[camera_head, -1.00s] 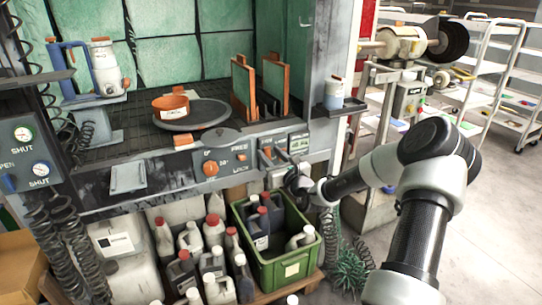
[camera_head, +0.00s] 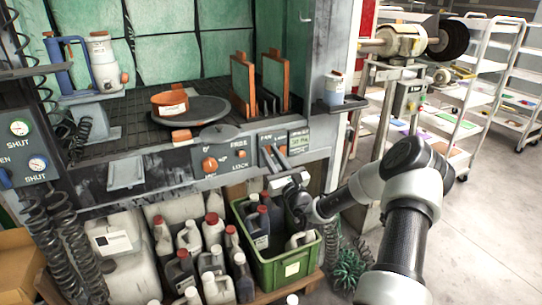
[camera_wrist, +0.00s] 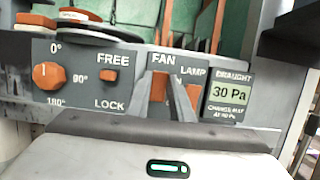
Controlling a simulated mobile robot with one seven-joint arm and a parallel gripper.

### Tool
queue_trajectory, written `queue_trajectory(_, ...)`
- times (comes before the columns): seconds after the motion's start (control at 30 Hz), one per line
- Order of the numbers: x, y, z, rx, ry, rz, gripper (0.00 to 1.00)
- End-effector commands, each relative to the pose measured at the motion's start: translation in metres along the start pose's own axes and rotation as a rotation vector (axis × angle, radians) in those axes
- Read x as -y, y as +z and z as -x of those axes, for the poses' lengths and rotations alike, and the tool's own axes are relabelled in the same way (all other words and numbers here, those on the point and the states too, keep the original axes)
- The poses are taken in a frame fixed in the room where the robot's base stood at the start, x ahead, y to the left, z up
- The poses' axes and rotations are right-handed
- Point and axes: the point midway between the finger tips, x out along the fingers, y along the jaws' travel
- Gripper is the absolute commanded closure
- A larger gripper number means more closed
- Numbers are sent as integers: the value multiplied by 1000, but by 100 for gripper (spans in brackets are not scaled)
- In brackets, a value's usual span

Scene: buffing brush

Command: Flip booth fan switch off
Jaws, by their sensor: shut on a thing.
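The booth control panel (camera_wrist: 130,105) fills the middle of the wrist view and also shows in the head view (camera_head: 225,160). The FAN label (camera_wrist: 164,58) is just above my gripper (camera_wrist: 167,88). My gripper's two dark fingers reach the panel under that label and are shut on the fan switch. The fingers cover most of the switch, so its position cannot be told. An orange lamp switch (camera_wrist: 194,93) sits just to the right, under the LAMP label. In the head view my gripper (camera_head: 274,158) is at the panel's right part.
An orange rotary knob (camera_wrist: 48,75) and the FREE/LOCK switch (camera_wrist: 111,75) are left of the fingers. A draught display (camera_wrist: 229,93) reading 30 Pa is right. Below the panel are a green crate (camera_head: 290,270) and several bottles. A small cup (camera_head: 333,90) stands on a side shelf.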

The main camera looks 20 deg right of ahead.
Motion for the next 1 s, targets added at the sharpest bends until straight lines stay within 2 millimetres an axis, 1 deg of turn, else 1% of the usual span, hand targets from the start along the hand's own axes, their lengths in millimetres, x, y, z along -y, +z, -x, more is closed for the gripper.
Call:
queue_trajectory(0.1,0,0,0,0,0,0,100)
queue_trajectory(0.13,0,0,0,0,0,1,75)
queue_trajectory(0.2,0,0,0,-1,0,0,63)
queue_trajectory(0.23,0,0,0,-1,0,0,61)
queue_trajectory(0.53,0,0,1,-2,0,0,61)
queue_trajectory(0.67,0,0,12,-4,1,0,61)
queue_trajectory(0.77,1,1,30,-6,-1,-2,61)
queue_trajectory(1.0,1,1,89,-6,-3,-3,61)
